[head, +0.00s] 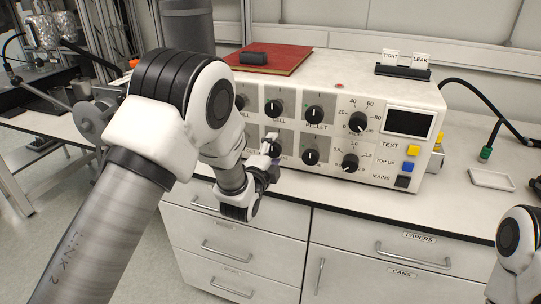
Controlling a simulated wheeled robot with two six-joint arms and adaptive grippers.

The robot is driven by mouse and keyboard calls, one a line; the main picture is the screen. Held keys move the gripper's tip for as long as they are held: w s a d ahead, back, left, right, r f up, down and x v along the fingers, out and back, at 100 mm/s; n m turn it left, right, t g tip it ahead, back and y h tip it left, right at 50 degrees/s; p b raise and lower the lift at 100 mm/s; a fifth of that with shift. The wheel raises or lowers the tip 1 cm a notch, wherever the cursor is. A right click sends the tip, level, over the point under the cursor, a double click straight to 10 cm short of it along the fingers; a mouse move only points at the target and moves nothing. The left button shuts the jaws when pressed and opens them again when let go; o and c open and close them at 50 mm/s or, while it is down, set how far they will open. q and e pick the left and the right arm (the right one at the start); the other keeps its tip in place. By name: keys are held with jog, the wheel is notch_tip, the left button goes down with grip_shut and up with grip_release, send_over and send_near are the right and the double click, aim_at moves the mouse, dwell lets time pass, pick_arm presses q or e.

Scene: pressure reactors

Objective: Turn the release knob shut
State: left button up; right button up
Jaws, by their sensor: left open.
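The white control box (390,145) stands on the bench with two rows of black knobs on its front. I cannot read which knob is labelled release. In the upper row are the CELL knob (273,108), the PELLET knob (314,113) and a larger dial knob (357,121). In the lower row are a small knob (310,157) and a larger dial knob (350,161). My left gripper (272,152) is open in front of the left part of the lower row and partly covers a knob there. Whether it touches that knob is unclear. My right gripper is out of view.
A red folder (290,58) with a dark block (254,58) lies on the box, beside TIGHT and LEAK cards (405,58). A small white tray (492,180) and a green-tipped cable (486,153) are at right. Drawers (385,258) are below the bench top. My left arm hides the box's left end.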

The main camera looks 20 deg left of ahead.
pick_arm(q)
jog(key=s, duration=1.2)
jog(key=shift+a, duration=0.15)
jog(key=shift+f, duration=0.1)
jog(key=s+a+f+n+g+y+p, duration=0.1)
jog(key=s+a+f+n+g+p, duration=0.15)
jog(key=s+f+g, duration=0.5)
jog(key=s+a+f+n+g+p, duration=0.25)
jog(key=s+f, duration=0.55)
jog(key=f, duration=0.7)
jog(key=s+f+n+g, duration=0.3)
jog(key=s+n, duration=0.3)
jog(key=s, duration=0.3)
jog(key=s+f+n+g+p, duration=0.1)
jog(key=s+f+n+g, duration=0.2)
jog(key=s+n+g, duration=0.2)
jog(key=s+n, duration=0.1)
jog(key=s, duration=0.2)
jog(key=shift+s+d+f+h, duration=0.25)
jog(key=shift+s+d+h, duration=0.05)
jog(key=shift+s+d, duration=0.1)
